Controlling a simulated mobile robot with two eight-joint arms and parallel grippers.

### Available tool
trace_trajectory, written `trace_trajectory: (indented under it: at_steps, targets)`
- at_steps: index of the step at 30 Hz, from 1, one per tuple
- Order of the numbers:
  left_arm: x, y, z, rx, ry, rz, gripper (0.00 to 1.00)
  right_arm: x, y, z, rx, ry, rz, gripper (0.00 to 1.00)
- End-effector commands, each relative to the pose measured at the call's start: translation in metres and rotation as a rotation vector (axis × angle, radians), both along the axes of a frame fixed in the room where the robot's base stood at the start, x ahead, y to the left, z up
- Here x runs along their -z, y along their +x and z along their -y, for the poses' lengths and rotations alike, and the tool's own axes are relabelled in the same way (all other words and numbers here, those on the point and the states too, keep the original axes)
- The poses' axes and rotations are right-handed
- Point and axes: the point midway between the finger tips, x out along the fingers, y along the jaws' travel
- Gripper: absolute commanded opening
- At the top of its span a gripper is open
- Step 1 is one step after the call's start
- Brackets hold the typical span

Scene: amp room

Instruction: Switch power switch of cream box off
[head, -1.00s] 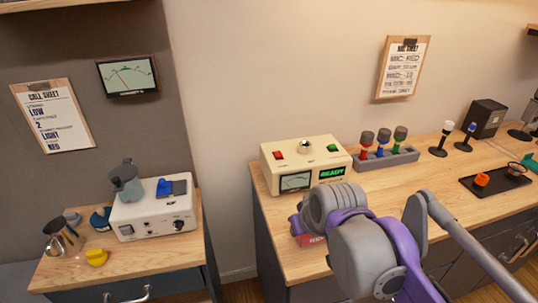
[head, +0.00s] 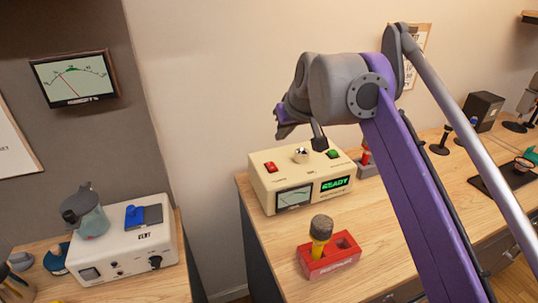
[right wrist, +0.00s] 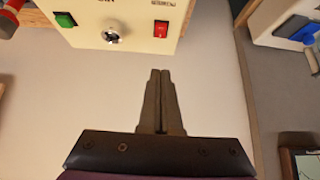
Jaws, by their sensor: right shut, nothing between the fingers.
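The cream box (head: 262,193) stands on the right-hand wooden counter. On its top are a red switch (head: 270,167), labelled as power in the right wrist view (right wrist: 161,29), a silver knob (head: 301,155) and a green switch (head: 333,154). Its front has a needle meter (head: 294,198) and a lit green READY display (head: 336,184). My right gripper (head: 284,132) is up behind and above the box, apart from it. In the right wrist view its fingers (right wrist: 158,72) are shut and empty, in line with the red switch. My left gripper is not in view.
A red holder (head: 325,262) with a yellow-handled microphone (head: 321,236) stands in front of the box. A white box (head: 112,245) stands on the left counter. Wall lies behind the cream box.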

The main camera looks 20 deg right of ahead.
Motion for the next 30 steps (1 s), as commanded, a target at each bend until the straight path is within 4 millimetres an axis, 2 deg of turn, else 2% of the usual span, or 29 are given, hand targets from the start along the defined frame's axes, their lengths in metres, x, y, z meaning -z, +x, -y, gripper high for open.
trace_trajectory:
  at_steps: [10, 14, 27, 30]
  targets:
    - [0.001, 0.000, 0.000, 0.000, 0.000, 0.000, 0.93, 0.001, 0.001, 0.000, 0.000, 0.000, 0.000, 0.00]
    - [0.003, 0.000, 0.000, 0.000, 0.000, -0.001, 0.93, 0.010, 0.008, 0.000, 0.000, 0.000, 0.000, 0.00]
    - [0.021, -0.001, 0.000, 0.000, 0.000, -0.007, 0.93, 0.081, 0.062, 0.003, -0.001, -0.001, 0.000, 0.00]
    - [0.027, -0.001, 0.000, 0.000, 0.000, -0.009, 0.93, 0.098, 0.060, 0.003, 0.000, 0.000, 0.000, 0.00]
